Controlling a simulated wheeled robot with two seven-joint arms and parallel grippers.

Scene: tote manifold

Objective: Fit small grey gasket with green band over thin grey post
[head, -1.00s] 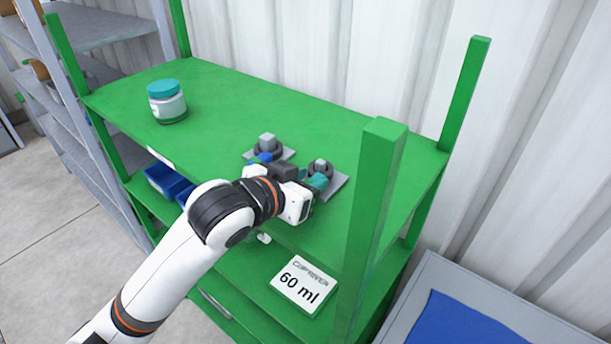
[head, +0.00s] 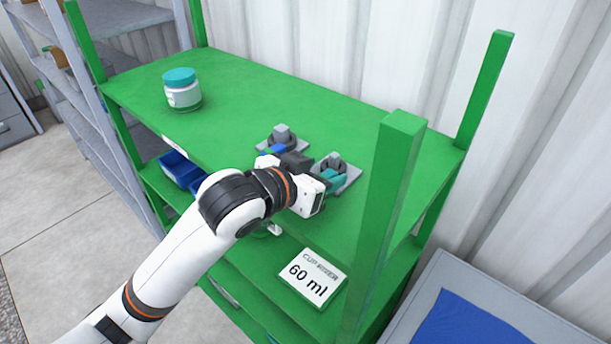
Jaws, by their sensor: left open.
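A light grey plate (head: 352,172) on the green shelf top carries a grey post (head: 334,160) with a dark grey ring-like part around its lower portion. A second grey post (head: 282,132) stands to its left on a light grey plate, also with dark grey around its base. My left gripper (head: 305,172) is open, low in front of both posts. A teal piece (head: 333,179) shows by the right post and a blue piece (head: 278,149) by the left one. I cannot tell whether the teal piece is the gasket's green band. The gripper hides part of both bases. My right gripper is out of view.
A jar with a teal lid (head: 183,90) stands at the left on the shelf top. A green upright (head: 385,200) rises close to the right of my arm. A "60 ml" sign (head: 312,278) and blue bins (head: 180,170) are on the lower level.

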